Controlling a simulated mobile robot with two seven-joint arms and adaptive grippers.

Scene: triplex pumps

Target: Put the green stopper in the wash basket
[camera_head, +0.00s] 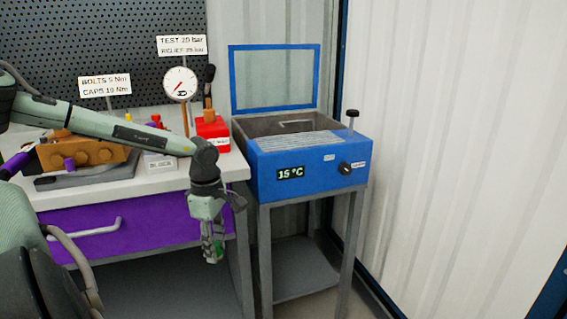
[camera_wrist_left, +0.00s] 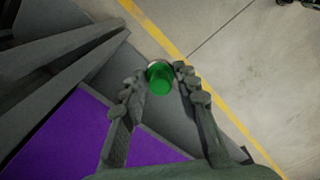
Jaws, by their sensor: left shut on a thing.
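The green stopper (camera_wrist_left: 159,78) is between the fingertips of my left gripper (camera_wrist_left: 160,84) in the left wrist view. In the head view my left gripper (camera_head: 212,250) points down in front of the bench's right end, shut on the stopper, of which a little green shows. It hangs lower than the bench top and left of the blue washer. My right gripper is not in view.
The washer stands on a grey frame stand (camera_head: 305,265) right of the bench. The bench (camera_head: 110,190) holds an orange pump block (camera_head: 85,152), a red box (camera_head: 212,132) and a gauge (camera_head: 180,84). An upright knob (camera_head: 352,118) rises at the washer's right.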

